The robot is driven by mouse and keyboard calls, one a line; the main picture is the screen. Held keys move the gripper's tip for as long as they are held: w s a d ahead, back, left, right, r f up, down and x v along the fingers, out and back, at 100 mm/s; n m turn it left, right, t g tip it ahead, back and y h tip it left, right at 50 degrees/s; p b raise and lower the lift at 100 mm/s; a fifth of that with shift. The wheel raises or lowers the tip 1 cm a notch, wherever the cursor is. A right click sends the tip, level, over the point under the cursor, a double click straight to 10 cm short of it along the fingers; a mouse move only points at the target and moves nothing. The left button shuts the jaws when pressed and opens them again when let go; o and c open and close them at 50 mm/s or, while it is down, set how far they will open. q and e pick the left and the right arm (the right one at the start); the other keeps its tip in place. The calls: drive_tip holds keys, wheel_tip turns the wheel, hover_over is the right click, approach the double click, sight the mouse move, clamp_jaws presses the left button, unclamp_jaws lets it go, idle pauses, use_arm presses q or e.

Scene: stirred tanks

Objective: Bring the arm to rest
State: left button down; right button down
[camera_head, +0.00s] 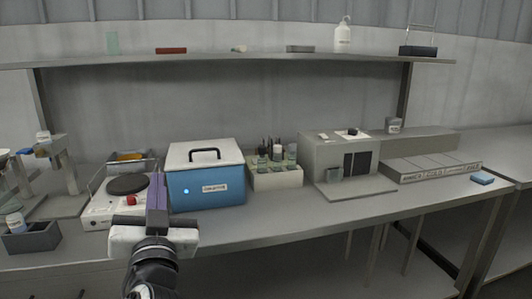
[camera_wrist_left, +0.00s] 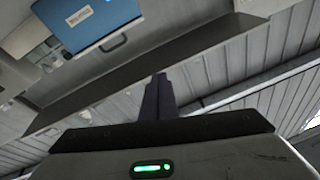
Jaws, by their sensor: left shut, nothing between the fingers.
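My left gripper (camera_head: 157,200) is in front of the bench in the head view, its fingers pointing up and overlapping the hotplate and the left edge of the blue box. The fingers are together with nothing between them. The left wrist view also shows the closed fingers (camera_wrist_left: 157,92), with the blue box beyond them at the upper left. My right gripper is in neither view.
A blue box with a white lid (camera_head: 207,190) and a hotplate (camera_head: 100,207) stand on the grey bench (camera_head: 290,215). A vial rack (camera_head: 277,179) and a grey instrument (camera_head: 325,160) stand to the right. A shelf (camera_head: 250,58) runs above. The bench's front right is mostly clear.

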use_arm(q)
drive_tip(key=a+m+t, duration=0.1)
drive_tip(key=a+m, duration=0.4)
drive_tip(key=a, duration=0.6)
drive_tip(key=s+d+f+m+g+h, duration=0.1)
drive_tip(key=s+f+m+g+h, duration=0.25)
drive_tip(key=f, duration=1.25)
drive_tip(key=s+d+f+n+g+h, duration=0.15)
drive_tip(key=s+f+g, duration=0.4)
drive_tip(key=f, duration=1.05)
drive_tip(key=s+d+f+g+h, duration=0.1)
drive_tip(key=s+f+g+h, duration=0.1)
drive_tip(key=s+f, duration=0.7)
drive_tip(key=s+d+f+g+h, duration=0.1)
drive_tip(key=s+f+g, duration=0.1)
drive_tip(key=s+f, duration=0.65)
drive_tip(key=s+d+r+n+p, duration=0.2)
drive_tip(key=s+d+r+n, duration=0.1)
drive_tip(key=d, duration=0.8)
drive_tip(key=shift+d+r+n+t+h, duration=0.35)
drive_tip(key=shift+r+n, duration=0.25)
drive_tip(key=shift+n, duration=0.2)
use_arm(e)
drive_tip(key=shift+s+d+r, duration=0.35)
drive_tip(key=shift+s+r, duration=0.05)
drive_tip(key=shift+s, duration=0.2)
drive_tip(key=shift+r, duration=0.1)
